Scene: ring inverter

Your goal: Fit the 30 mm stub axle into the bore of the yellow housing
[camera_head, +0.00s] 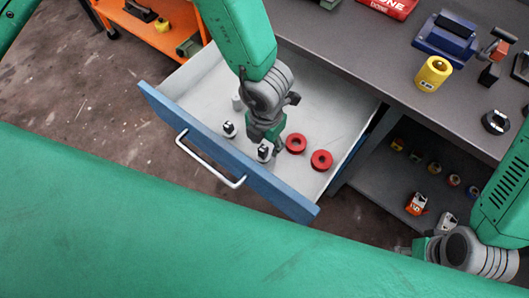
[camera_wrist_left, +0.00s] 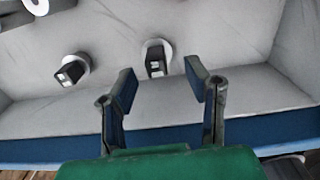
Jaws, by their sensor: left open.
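My left gripper (camera_head: 276,147) is inside the open drawer, and its open, empty fingers (camera_wrist_left: 161,80) show in the left wrist view. A white round part with a black block on top (camera_wrist_left: 156,58) lies just beyond the gap between the fingertips; the head view shows it beside the gripper (camera_head: 264,152). A second such part (camera_head: 230,129) stands to its left, also in the wrist view (camera_wrist_left: 72,70). Which is the 30 mm stub axle I cannot tell. The yellow housing (camera_head: 434,73) stands on the grey bench, its dark bore upward. My right gripper (camera_head: 424,247) is largely hidden at lower right.
The blue-fronted drawer (camera_head: 165,107) has a handle and walls around my left gripper. It also holds two red rings (camera_head: 321,160) and a grey cylinder (camera_head: 237,102). A blue fixture (camera_head: 446,36) stands behind the housing. Several small parts sit on the shelf (camera_head: 385,178) below the bench.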

